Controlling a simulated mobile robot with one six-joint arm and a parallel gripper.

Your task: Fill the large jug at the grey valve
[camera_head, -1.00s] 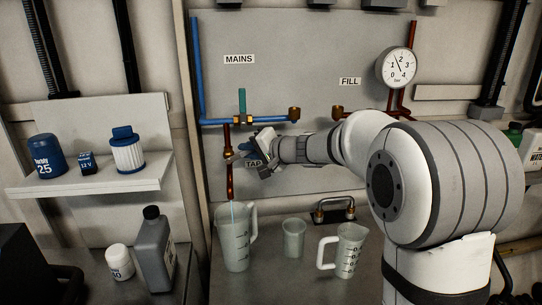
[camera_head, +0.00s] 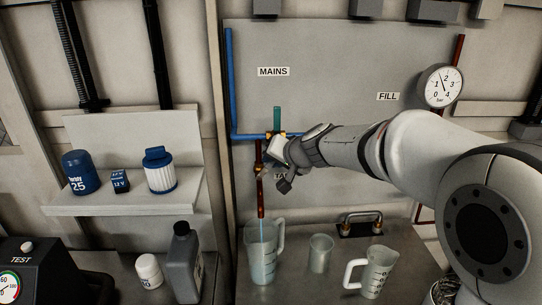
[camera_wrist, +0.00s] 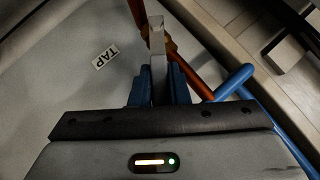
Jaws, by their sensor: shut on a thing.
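The large jug (camera_head: 270,264) stands upright on the counter under the copper outlet pipe (camera_head: 260,198). A thin bluish stream runs from the pipe into it. The jug looks bluish inside, but I cannot read the level exactly. My gripper (camera_head: 280,163) is at the pipe below the mains line, partly covering the TAP label. In the wrist view my gripper (camera_wrist: 158,88) has its blue fingers closed on the grey valve lever (camera_wrist: 157,38). The lever sits at a brass fitting on the copper pipe. In the head view my gripper mostly hides the valve.
A small beaker (camera_head: 320,254) and a smaller jug (camera_head: 378,272) stand to the right of the large jug. A teal handle (camera_head: 277,118) rises close above my gripper. A grey bottle (camera_head: 184,268) and a white tub (camera_head: 149,271) stand on the left.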

